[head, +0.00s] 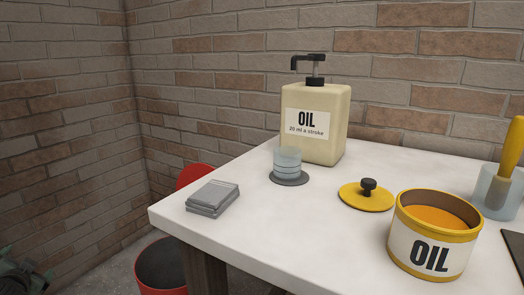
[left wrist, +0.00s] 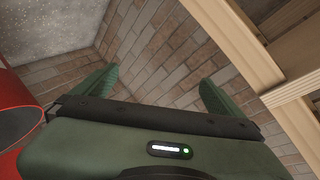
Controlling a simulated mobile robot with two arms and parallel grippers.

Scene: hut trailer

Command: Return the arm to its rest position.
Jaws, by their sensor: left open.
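My left gripper (left wrist: 155,88) shows in the left wrist view with its two green fingers spread apart and nothing between them. Brick wall lies beyond the fingers. In the head view, a dark green part of my left arm shows at the bottom left corner, well left of the white table (head: 270,225) and clear of it. My right gripper is in neither view.
The table holds an oil pump bottle (head: 315,120), a clear cup (head: 287,163), grey pads (head: 213,197), a yellow lid (head: 362,198) and an open oil tin (head: 432,245). A red bin (head: 160,270) stands beside the table. Brick walls close the back and left.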

